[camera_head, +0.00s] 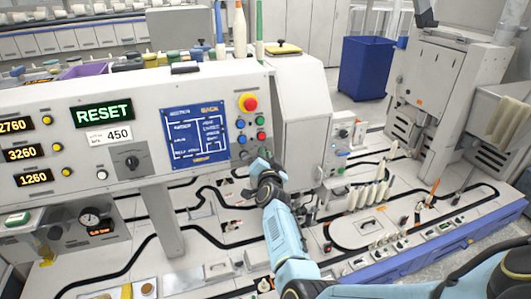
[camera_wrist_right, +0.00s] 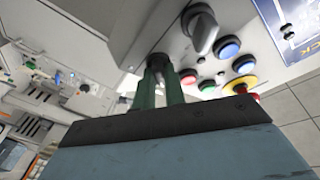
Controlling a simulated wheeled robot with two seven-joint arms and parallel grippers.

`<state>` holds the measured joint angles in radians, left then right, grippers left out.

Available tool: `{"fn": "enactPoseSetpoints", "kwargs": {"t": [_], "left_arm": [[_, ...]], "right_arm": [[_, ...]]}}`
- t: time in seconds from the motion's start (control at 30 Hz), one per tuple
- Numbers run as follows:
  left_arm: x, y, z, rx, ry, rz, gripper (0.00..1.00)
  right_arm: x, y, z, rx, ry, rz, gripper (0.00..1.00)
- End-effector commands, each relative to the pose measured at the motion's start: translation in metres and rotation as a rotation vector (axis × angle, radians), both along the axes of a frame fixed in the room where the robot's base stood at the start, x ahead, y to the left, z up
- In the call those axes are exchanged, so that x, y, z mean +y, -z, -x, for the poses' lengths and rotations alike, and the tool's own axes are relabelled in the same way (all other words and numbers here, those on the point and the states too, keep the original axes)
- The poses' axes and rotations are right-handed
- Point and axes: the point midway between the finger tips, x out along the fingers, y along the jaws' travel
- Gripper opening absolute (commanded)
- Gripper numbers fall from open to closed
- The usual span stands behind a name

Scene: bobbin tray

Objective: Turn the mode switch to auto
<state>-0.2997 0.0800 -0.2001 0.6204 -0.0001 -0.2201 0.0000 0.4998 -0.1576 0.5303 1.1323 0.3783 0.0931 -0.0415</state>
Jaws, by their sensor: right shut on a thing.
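The control panel (camera_head: 215,90) has a cluster of round buttons at its right end. My right gripper (camera_head: 264,166) is at the lower right of this cluster, with its arm rising from the bottom right. In the right wrist view its two green fingers (camera_wrist_right: 161,82) are close together, tips at the panel face. They are shut on a small knob at the cluster's lower corner, which I take as the mode switch; the fingers hide it, so its setting cannot be read. A grey rotary knob (camera_wrist_right: 203,32) stands beside the fingers, apart from them. My left gripper is not in view.
The red emergency button (camera_head: 248,102) is above my right gripper. Blue buttons (camera_wrist_right: 228,47) are close to the fingers. A black rotary knob (camera_head: 132,162) is farther left on the panel. White bobbins (camera_head: 370,193) stand on the track table to the right.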

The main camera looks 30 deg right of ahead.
Motion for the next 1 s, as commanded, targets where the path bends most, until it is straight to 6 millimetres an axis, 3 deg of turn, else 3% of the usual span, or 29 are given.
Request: {"fn": "enactPoseSetpoints", "kwargs": {"t": [0.67, 0.7, 0.87, 1.0], "left_arm": [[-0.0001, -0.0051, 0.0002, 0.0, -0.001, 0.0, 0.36], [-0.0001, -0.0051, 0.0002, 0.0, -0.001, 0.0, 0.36], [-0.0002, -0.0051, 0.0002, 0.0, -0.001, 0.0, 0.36], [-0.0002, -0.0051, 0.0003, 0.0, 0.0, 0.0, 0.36]], "right_arm": [[0.0005, 0.0003, -0.0001, -0.016, 0.016, -0.067, 0.0], [0.0003, 0.0002, -0.0001, -0.016, 0.016, -0.067, 0.13], [0.0002, 0.0002, -0.0001, -0.015, 0.016, -0.066, 0.34], [0.0002, -0.0001, -0.0001, -0.016, 0.017, -0.065, 0.34]]}}
